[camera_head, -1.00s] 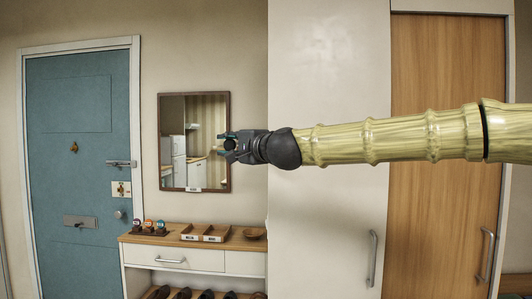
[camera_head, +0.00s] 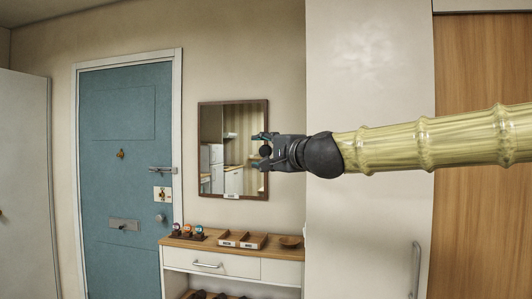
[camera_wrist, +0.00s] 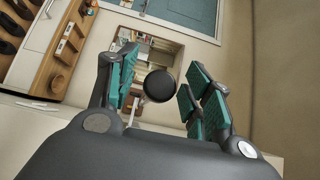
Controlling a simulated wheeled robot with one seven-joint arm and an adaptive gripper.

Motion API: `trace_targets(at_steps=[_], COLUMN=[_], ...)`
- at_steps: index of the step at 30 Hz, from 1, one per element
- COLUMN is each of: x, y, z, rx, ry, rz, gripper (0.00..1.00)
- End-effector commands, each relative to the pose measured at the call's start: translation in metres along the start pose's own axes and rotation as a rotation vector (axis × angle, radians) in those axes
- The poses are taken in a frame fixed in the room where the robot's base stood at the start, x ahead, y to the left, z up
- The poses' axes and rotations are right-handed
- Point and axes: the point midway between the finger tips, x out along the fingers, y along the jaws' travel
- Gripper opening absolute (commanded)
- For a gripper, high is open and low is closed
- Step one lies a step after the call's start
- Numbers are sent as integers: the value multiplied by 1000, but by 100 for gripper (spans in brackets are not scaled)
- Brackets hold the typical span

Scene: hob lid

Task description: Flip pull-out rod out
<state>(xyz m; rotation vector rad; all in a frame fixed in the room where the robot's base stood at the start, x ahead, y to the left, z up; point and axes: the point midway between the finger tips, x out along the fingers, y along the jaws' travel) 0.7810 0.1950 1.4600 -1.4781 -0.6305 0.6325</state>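My gripper (camera_head: 264,150) is at the left end of my arm, in front of the wall mirror in the head view. In the wrist view my gripper (camera_wrist: 161,88) is open, with its teal pads apart. A round black disc or knob (camera_wrist: 158,86) shows between the pads, with a gap on each side. A dark round shape (camera_head: 265,151) also shows by the fingertips in the head view. I cannot tell whether this is part of a rod or of my gripper. No pull-out rod is otherwise clearly recognisable.
A mirror (camera_head: 233,118) hangs above a wooden-topped shoe cabinet (camera_head: 221,264) with small trays and a bowl (camera_head: 290,241). A blue door (camera_head: 118,200) is to the left. A tall white cabinet (camera_head: 365,230) stands behind my arm, beside a wooden door (camera_head: 482,215).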

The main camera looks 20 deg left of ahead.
Motion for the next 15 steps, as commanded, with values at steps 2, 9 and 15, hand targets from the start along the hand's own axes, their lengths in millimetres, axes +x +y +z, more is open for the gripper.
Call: trace_targets(at_steps=[2, 9, 15], x=[0, -5, -30], y=[0, -2, -2], z=[-1, -2, -2], rx=[0, 0, 0], ry=[1, 3, 3], rz=[0, -2, -3], gripper=[50, 50, 50])
